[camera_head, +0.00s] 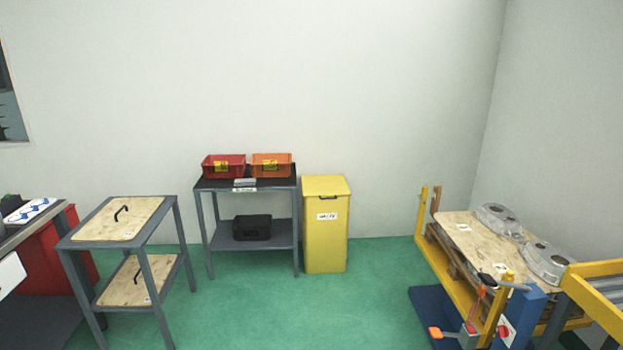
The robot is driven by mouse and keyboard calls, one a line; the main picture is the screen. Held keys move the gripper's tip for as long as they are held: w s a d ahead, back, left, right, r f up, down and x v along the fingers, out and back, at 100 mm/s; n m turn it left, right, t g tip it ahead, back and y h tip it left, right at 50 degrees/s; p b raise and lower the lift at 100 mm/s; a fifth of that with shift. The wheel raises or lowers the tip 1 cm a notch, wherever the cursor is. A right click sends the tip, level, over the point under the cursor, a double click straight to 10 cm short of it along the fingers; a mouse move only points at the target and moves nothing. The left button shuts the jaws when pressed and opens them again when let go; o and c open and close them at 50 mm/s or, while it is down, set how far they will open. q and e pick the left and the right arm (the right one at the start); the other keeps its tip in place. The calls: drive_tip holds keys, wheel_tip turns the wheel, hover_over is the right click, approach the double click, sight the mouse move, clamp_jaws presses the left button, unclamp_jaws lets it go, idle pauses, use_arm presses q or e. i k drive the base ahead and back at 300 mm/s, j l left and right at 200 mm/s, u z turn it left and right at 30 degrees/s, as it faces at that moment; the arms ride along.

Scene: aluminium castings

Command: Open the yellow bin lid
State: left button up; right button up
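The yellow bin (325,243) stands upright against the back wall, right of the middle of the picture. Its lid (325,186) looks shut and slopes down toward the front. A small dark handle shows at the lid's front edge, and a white label is on the front below it. Neither of my grippers shows in the head view, and the bin stands some way off across the floor.
A grey shelf table (252,186) with red (223,167) and orange (271,166) boxes stands just left of the bin. A wooden-topped cart (120,219) is at left. A pallet with castings (548,261) and yellow frames is at right. Green floor (290,315) before the bin is clear.

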sight(336, 186)
drive_tip(key=i, duration=2.65)
drive_tip(key=i+z, duration=0.15)
drive_tip(key=i, duration=0.35)
drive_tip(key=i+j+z, duration=0.2)
drive_tip(key=i, duration=0.3)
drive_tip(key=i+j+z, duration=0.15)
drive_tip(key=i, duration=0.3)
